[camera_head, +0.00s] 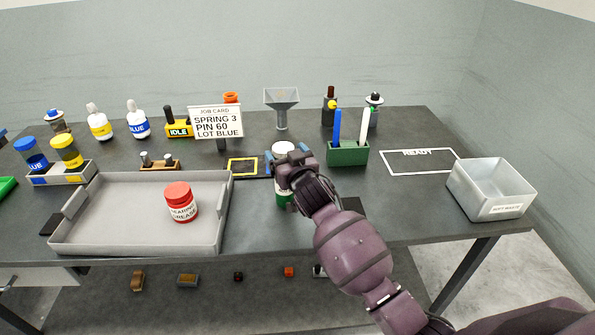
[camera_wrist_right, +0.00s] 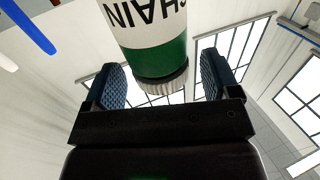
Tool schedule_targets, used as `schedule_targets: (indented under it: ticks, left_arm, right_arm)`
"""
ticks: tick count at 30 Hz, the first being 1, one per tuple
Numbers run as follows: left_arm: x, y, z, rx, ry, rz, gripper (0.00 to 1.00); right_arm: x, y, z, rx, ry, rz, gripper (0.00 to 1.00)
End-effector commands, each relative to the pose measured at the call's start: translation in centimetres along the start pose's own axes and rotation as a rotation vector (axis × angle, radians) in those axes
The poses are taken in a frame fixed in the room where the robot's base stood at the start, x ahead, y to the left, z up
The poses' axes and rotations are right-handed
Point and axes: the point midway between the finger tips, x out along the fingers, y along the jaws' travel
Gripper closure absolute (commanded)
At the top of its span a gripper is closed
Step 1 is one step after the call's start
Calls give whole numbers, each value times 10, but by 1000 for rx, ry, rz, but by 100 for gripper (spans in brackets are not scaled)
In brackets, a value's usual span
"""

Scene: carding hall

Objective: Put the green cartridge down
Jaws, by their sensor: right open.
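The green cartridge (camera_head: 283,148) is a white cylinder with a green band, partly hidden behind my right gripper (camera_head: 293,174) in the head view. In the right wrist view the cartridge (camera_wrist_right: 150,45) shows the letters "CHAIN" upside down, its green band and a grey ribbed end. My right gripper (camera_wrist_right: 162,80) is open, with one blue padded finger on each side of that end and gaps showing. The cartridge looks upright at the bench, but its contact with the top is hidden. My left gripper is not in view.
A grey tray (camera_head: 120,243) with a red-lidded jar (camera_head: 181,203) lies left of my right gripper. A green pen holder (camera_head: 347,154) stands just right of it. A white-outlined READY area (camera_head: 415,162) is bare. A grey bin (camera_head: 489,200) sits at the right edge.

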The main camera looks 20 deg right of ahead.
Motion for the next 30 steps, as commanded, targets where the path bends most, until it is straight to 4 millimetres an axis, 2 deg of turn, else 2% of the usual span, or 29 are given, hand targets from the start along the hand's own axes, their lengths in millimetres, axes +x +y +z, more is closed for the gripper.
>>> schedule_targets:
  ticks: [6, 13, 18, 26, 29, 30]
  left_arm:
    - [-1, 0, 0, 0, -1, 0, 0]
    - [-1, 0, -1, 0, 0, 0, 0]
    - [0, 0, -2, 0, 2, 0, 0]
    - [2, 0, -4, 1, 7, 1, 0]
    - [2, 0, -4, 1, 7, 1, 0]
    - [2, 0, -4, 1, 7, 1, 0]
  right_arm:
    - [-42, 0, 0, 1, -1, 1, 18]
    - [-78, 0, 0, 2, 0, 0, 18]
    - [-93, 0, 0, 1, 1, 0, 18]
    - [-99, 0, 1, 0, -3, 1, 18]
    - [-108, 5, 16, -5, -32, 4, 18]
    - [-116, 8, 28, -8, -54, 6, 18]
